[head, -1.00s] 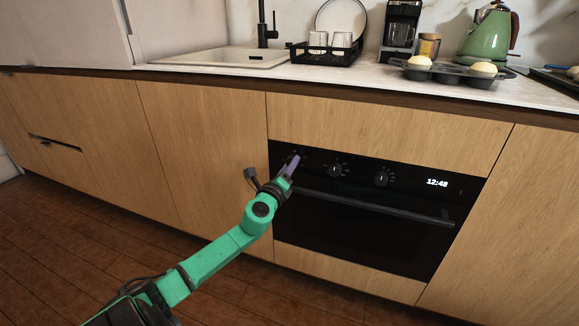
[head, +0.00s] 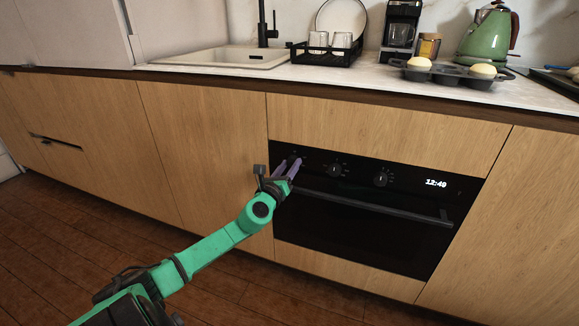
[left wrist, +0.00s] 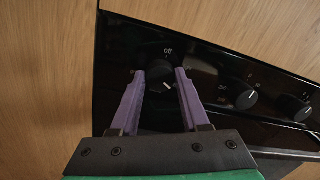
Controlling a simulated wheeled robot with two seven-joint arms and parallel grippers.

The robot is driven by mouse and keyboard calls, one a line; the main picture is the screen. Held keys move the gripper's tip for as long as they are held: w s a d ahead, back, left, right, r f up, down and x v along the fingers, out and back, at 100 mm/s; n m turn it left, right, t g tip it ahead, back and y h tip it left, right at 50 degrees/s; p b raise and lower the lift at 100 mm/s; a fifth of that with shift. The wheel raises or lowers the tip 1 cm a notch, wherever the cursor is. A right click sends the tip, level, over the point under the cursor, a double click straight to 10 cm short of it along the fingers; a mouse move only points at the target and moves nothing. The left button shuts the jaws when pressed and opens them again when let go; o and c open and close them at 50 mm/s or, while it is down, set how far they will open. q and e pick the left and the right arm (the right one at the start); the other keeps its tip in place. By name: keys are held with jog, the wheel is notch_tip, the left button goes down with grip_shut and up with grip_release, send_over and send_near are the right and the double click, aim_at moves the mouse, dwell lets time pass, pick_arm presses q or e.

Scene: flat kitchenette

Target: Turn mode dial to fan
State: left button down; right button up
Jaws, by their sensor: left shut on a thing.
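The black oven (head: 365,225) has a row of three black dials on its front panel. My left gripper (head: 291,166) is at the leftmost dial. In the left wrist view its two purple fingers (left wrist: 160,74) are on either side of that leftmost dial (left wrist: 159,70), shut on it. The word "off" shows above this dial, and a pale mark shows at its lower right. Its other labels are too dark to read. The middle dial (head: 335,169) and the right dial (head: 381,179) are untouched. My right gripper is not in view.
The oven's long handle bar (head: 375,205) runs just below the dials. Wooden cabinet fronts (head: 200,160) flank the oven. On the counter above are a dish rack (head: 327,55), a muffin tin (head: 452,77) and a green kettle (head: 489,36).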

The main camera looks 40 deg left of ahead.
pick_arm(q)
jog(key=shift+f, duration=0.2)
jog(key=c, duration=0.6)
grip_release()
jog(key=shift+o, duration=1)
jog(key=shift+r, duration=0.1)
jog(key=shift+s, duration=0.1)
jog(key=shift+s+d, duration=0.15)
jog(key=shift+s, duration=0.15)
jog(key=v, duration=1.3)
jog(key=shift+s+d+p, duration=0.15)
jog(key=shift+s+p, duration=0.2)
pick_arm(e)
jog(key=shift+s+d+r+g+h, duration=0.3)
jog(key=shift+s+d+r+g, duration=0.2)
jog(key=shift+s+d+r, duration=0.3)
